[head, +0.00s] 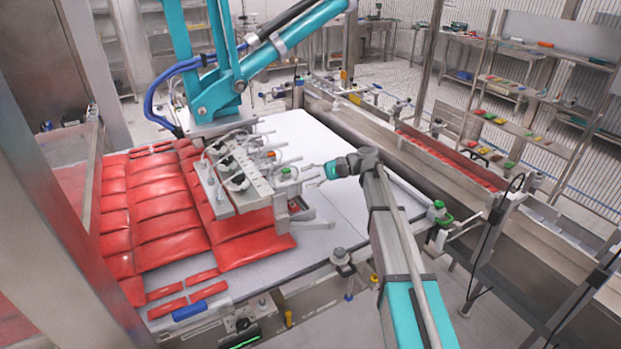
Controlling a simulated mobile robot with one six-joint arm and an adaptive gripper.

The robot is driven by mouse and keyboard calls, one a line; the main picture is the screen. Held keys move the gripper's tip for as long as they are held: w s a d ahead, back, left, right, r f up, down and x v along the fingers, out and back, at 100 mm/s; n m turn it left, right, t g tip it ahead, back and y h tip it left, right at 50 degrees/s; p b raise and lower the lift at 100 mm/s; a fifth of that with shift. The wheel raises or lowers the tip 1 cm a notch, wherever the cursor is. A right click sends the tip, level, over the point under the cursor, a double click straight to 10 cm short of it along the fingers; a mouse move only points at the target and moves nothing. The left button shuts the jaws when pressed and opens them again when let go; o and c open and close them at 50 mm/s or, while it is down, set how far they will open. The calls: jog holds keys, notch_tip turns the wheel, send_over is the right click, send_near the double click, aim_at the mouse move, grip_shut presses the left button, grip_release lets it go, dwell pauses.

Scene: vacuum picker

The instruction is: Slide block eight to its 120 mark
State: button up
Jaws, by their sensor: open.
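The vacuum picker head (240,178) hangs from a teal arm over the table. It carries a row of grey blocks with pale fittings and hoses. Several blocks are visible, but no numbers or scale marks are legible, so I cannot tell which is block eight or where its 120 mark lies. My gripper (312,174) reaches in from the right, pointing left at that end. It looks open and empty; whether it touches the block is too small to tell.
Red flat packs (165,215) cover the left of the white table (300,130), some under the head. The table's right part is bare. A steel conveyor (440,155) with red items runs behind on the right. Green-topped posts (438,210) stand along the table's right corner.

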grip_shut()
jog(key=shift+s+d, duration=0.55)
jog(key=shift+s, duration=0.3)
jog(key=shift+s+d, duration=0.5)
jog(key=shift+s, duration=0.3)
grip_release()
jog(key=shift+s+d, duration=0.1)
